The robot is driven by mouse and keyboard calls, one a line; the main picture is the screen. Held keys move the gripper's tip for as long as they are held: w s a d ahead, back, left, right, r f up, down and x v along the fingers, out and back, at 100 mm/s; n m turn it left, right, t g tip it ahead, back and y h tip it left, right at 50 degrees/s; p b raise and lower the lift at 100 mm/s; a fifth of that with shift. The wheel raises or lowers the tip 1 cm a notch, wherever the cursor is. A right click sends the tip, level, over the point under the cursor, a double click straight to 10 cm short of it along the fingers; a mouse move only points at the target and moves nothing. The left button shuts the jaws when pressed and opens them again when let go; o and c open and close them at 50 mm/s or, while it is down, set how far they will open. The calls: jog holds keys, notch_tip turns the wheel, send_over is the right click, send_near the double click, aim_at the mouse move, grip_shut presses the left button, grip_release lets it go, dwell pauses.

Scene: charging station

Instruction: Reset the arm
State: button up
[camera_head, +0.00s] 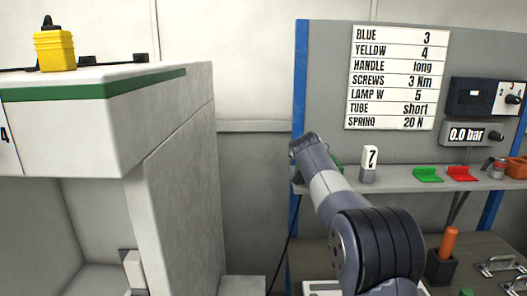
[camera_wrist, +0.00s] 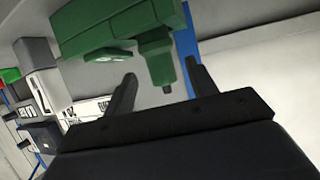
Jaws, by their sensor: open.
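My gripper (camera_wrist: 161,72) is open in the wrist view, its two dark fingers apart with nothing between them that I can see gripped. A green block-like thing (camera_wrist: 115,28) with a stubby dark-tipped part hangs close ahead of the fingers; I cannot tell whether they touch it. In the head view my grey and black arm reaches up and left in front of the workbench shelf, and the gripper itself is hidden. A sliver of green (camera_head: 338,168) shows beside the arm's far end.
The grey shelf (camera_head: 400,184) holds a white block marked 7 (camera_head: 369,161), a green tray (camera_head: 428,174) and a red tray (camera_head: 462,173). An orange-handled tool (camera_head: 449,242) stands in a dark holder below. A white cabinet (camera_head: 175,165) with a yellow container (camera_head: 55,50) fills the left.

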jog(key=p+x, duration=0.2)
jog(key=x, duration=0.2)
jog(key=shift+w, duration=0.3)
notch_tip(320, 180, up, 3)
jog(key=p, duration=0.2)
jog(key=shift+p, duration=0.35)
notch_tip(320, 180, up, 5)
jog(key=p, duration=0.5)
jog(key=shift+d, duration=0.1)
